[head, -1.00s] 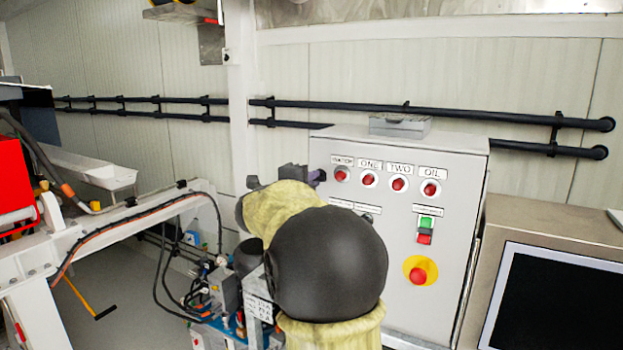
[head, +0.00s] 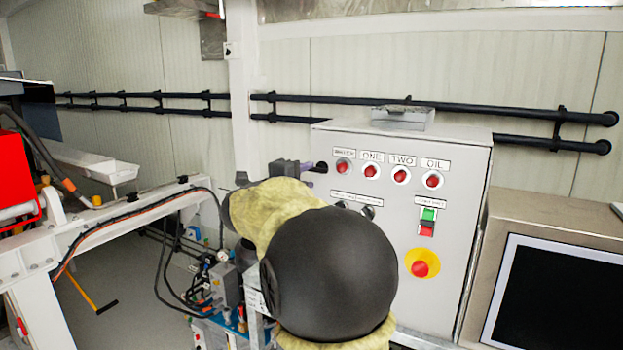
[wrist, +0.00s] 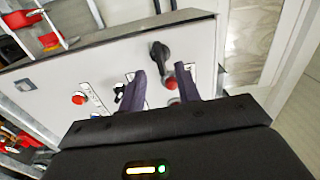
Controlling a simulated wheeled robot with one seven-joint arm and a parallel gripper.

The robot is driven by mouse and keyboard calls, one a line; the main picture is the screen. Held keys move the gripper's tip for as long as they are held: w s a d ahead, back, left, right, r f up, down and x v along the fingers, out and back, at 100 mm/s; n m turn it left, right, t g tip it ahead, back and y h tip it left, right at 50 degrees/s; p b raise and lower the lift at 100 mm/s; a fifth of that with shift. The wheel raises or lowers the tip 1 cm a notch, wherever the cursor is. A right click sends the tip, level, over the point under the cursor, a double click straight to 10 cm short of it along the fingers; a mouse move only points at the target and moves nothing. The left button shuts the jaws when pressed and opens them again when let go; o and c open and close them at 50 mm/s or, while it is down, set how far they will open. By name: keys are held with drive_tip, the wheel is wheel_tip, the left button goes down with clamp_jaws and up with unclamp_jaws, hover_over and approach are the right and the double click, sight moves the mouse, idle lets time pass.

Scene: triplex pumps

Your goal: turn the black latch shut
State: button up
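The black latch (wrist: 160,58) is a dark rounded handle on the light grey cabinet face in the wrist view. In the head view the latch (head: 321,167) is a small dark shape at the cabinet's upper left, left of the red lamps. My gripper (wrist: 161,73) has its two purple fingers apart, with nothing held. The latch shows beyond the fingertips, between them in the picture; I cannot tell the exact gap. In the head view my gripper (head: 305,167) is just left of the latch, partly hidden by my arm.
The control cabinet (head: 460,240) carries red lamps (head: 402,175), small black knobs (head: 368,212), green and red buttons, and a red emergency stop (head: 420,268) on yellow. A grey box (head: 403,118) sits on top. A screen (head: 560,300) stands at right; a white frame (head: 130,222) stands at left.

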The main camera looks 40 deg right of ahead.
drive_tip(key=b+v, duration=0.3)
drive_tip(key=v, duration=1)
drive_tip(key=shift+a, duration=0.3)
drive_tip(key=w+a+f+n+t+y, duration=0.6)
drive_tip(key=w+f+n+t+y, duration=0.1)
drive_tip(key=n, duration=0.5)
drive_tip(key=a+f+n+y, duration=0.6)
drive_tip(key=a+f+n, duration=0.25)
drive_tip(key=f, duration=0.35)
drive_tip(key=s+a+f+n+g+y, duration=0.2)
drive_tip(key=s+f+n+g, duration=0.8)
drive_tip(key=s+f, duration=0.9)
drive_tip(key=shift+s+a+f+n+g+y, duration=0.15)
drive_tip(key=shift+s+f+n+g+y, duration=0.15)
drive_tip(key=shift+s+g+y, duration=0.45)
